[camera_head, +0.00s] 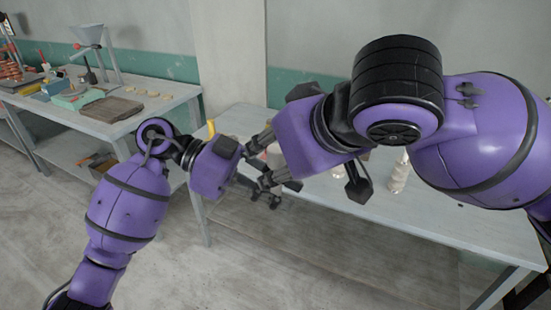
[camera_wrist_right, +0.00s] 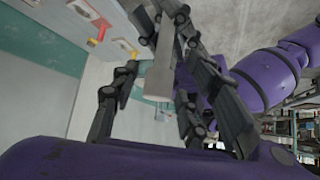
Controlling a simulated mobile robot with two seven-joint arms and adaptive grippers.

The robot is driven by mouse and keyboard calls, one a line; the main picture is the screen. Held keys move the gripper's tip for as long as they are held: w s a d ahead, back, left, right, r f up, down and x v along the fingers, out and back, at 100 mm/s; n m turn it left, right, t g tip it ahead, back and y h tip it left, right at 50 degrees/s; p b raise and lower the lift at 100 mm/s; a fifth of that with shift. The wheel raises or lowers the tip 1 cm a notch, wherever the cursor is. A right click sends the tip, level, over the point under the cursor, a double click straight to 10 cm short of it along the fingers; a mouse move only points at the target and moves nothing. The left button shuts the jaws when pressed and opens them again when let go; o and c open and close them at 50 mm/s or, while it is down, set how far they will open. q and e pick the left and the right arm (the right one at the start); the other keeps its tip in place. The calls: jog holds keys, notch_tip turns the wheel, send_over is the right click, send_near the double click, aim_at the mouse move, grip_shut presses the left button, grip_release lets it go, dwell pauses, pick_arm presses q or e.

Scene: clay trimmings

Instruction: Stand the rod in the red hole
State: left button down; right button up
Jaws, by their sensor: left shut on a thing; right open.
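My left gripper (camera_head: 276,197) reaches in from the left, and its fingers sit just below my right gripper's in the head view. A pale grey bar, apparently the rod (camera_wrist_right: 159,76), shows in the right wrist view, with dark fingers at its upper end; my left gripper is shut on it. My right gripper (camera_head: 258,163) is open, and its fingers (camera_wrist_right: 150,95) stand on both sides of the bar in the wrist view. I cannot tell whether they touch it. The rod is hard to make out in the head view.
The grey table (camera_head: 440,215) lies behind and below my grippers. A pale ribbed object (camera_head: 398,173) stands on it at right. A yellow thing (camera_head: 211,128) stands at its left end. A side table (camera_head: 165,105) at left holds a scale, a board and other items.

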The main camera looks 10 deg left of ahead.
jog(key=shift+x, duration=0.85)
grip_shut()
pick_arm(q)
jog(key=c, duration=1.6)
grip_release()
jog(key=shift+c, duration=0.2)
